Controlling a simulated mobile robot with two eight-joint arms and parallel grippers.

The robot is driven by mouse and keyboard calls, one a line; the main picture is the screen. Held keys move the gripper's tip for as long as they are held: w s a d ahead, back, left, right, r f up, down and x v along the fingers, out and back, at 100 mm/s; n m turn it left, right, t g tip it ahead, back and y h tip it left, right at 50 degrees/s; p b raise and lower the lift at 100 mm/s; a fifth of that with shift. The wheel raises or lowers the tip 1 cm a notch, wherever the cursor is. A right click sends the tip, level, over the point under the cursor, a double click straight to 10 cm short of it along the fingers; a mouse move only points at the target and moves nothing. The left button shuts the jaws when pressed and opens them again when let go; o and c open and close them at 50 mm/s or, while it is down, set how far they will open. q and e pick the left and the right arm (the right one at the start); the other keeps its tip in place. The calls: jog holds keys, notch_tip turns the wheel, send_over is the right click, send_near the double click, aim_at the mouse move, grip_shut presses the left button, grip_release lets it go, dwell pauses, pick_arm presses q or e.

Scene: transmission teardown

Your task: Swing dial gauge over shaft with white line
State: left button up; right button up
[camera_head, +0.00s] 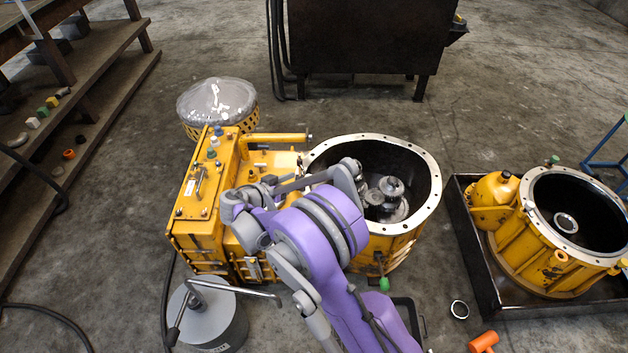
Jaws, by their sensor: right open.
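The yellow transmission housing (428,212) has a round, flanged, dark bore in the middle of the view. Inside the bore stands a metal shaft with gears (391,188). I cannot make out a white line on it. My right gripper (358,181) is at the left side of the bore, left of the shaft, and open; its fingertips are small and partly hidden by my purple arm. I cannot pick out a dial gauge for certain. My left gripper is not in view.
A grey cylinder with a bent rod (212,318) stands at the lower left. A dark tray (467,232) on the right holds a second yellow housing (520,252). A metal ring (459,309) and an orange tool (484,341) lie on the floor. Wooden steps (100,92) are at left.

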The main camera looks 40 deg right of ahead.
jog(key=w+d+f+m+h+b, duration=0.1)
jog(key=w+f+m+h+b, duration=0.25)
jog(key=f, duration=0.65)
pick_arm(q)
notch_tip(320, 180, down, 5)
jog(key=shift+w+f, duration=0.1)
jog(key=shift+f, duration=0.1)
pick_arm(e)
jog(key=w+d, duration=0.1)
jog(key=d, duration=0.9)
jog(key=shift+d+m+h, duration=0.4)
jog(key=shift+m+h, duration=0.05)
jog(key=shift+r, duration=0.1)
grip_shut()
